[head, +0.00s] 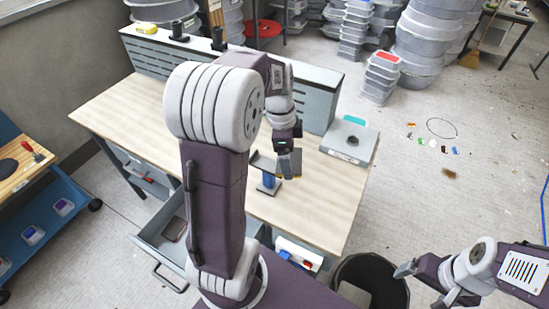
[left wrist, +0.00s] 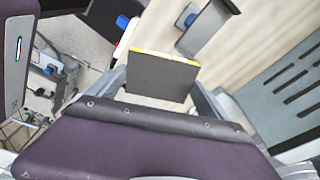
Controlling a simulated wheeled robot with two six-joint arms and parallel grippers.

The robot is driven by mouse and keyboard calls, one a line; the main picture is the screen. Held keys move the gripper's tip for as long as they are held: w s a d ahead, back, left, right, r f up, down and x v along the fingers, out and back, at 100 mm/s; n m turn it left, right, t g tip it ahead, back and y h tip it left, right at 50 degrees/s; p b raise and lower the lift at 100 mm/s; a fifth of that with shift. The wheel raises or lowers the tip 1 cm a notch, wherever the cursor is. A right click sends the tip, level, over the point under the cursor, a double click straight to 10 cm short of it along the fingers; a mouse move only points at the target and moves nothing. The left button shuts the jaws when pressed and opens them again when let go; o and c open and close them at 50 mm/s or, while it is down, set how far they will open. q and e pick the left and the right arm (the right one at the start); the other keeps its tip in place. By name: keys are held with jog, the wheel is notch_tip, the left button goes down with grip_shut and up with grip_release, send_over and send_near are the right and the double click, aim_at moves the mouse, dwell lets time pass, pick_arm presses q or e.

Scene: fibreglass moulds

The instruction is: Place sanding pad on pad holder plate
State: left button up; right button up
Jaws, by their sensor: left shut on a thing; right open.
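The sanding pad (left wrist: 160,77) is a dark grey block with a yellow edge. In the left wrist view it sits between the fingers of my left gripper (left wrist: 160,90), which is shut on it. In the head view my left gripper (head: 287,165) is above the workbench, just right of a stand. My right gripper (head: 424,286) is open and empty, off the bench.
The wooden workbench (head: 130,100) has a grey perforated back panel (head: 150,60). A grey box (head: 350,140) with a teal item on top stands at its right. An open drawer (head: 165,235) juts out in front. A dark bin (head: 372,280) stands near my right gripper.

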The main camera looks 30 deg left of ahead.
pick_arm(q)
jog(key=p, duration=0.2)
send_over(269, 164)
notch_tip(269, 164, down, 6)
jog(key=shift+r, duration=0.1)
jog(key=shift+a+f, duration=0.2)
jog(key=shift+a, duration=0.05)
jog(key=shift+s+f, duration=0.1)
jog(key=shift+s, duration=0.05)
notch_tip(269, 164, down, 4)
jog(key=shift+d+r+p, duration=0.15)
jog(key=shift+r+p, duration=0.1)
jog(key=shift+p, duration=0.5)
jog(key=shift+f, duration=0.3)
jog(key=o, duration=1.1)
jog(key=shift+c, duration=0.2)
